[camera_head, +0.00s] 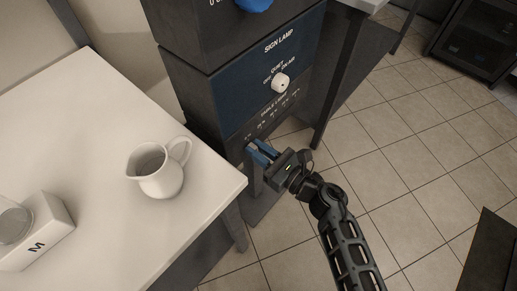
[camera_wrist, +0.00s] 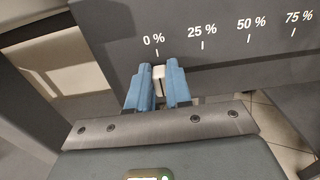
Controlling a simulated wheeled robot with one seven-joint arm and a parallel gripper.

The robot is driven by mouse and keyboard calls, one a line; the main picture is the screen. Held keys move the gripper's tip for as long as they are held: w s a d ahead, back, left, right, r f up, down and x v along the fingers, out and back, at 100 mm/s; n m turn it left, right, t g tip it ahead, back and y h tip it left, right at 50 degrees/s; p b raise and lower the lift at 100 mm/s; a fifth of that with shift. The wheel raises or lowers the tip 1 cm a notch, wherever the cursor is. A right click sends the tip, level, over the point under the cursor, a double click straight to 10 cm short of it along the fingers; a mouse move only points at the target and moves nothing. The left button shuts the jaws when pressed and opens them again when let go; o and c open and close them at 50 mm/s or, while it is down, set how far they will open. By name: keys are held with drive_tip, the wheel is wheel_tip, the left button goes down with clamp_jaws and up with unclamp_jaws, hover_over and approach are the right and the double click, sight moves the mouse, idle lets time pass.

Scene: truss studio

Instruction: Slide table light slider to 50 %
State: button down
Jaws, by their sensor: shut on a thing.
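The table light slider panel (camera_wrist: 215,62) is a dark face with white marks from 0 % rising to the right through 25 %, 50 % and 75 %. The white slider knob (camera_wrist: 158,74) sits just under the 0 % mark in the wrist view. My gripper (camera_wrist: 158,88) has its blue fingers shut on either side of the knob. In the head view my gripper (camera_head: 262,153) reaches the lower left of the panel (camera_head: 272,117) labelled TABLE LIGHT. There the fingers hide the knob.
Above is a blue SIGN LAMP panel (camera_head: 262,75) with a white dial (camera_head: 281,82). A white table (camera_head: 85,120) at left carries a white jug (camera_head: 157,172) and a box marked M (camera_head: 40,235). A dark post stands right of the panel. Tiled floor (camera_head: 400,150) is open at right.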

sight(273, 120)
idle(0.4)
drive_tip(key=w+d+b, duration=0.1)
drive_tip(key=w+d, duration=0.1)
drive_tip(key=w+d+b, duration=0.1)
drive_tip(key=w+d, duration=0.1)
drive_tip(key=w, duration=0.1)
drive_tip(key=w+d+b, duration=0.1)
drive_tip(key=w+b, duration=0.1)
drive_tip(key=shift+w+d+f, duration=0.1)
drive_tip(key=shift+w+d, duration=0.2)
drive_tip(key=shift+d, duration=0.1)
drive_tip(key=shift+w+d, duration=0.15)
drive_tip(key=shift+w, duration=0.05)
drive_tip(key=c, duration=1)
unclamp_jaws()
drive_tip(key=shift+c, duration=0.2)
drive_tip(key=shift+s+d, duration=0.1)
drive_tip(key=v, duration=0.7)
drive_tip(key=shift+s+d, duration=0.2)
drive_tip(key=shift+d, duration=0.05)
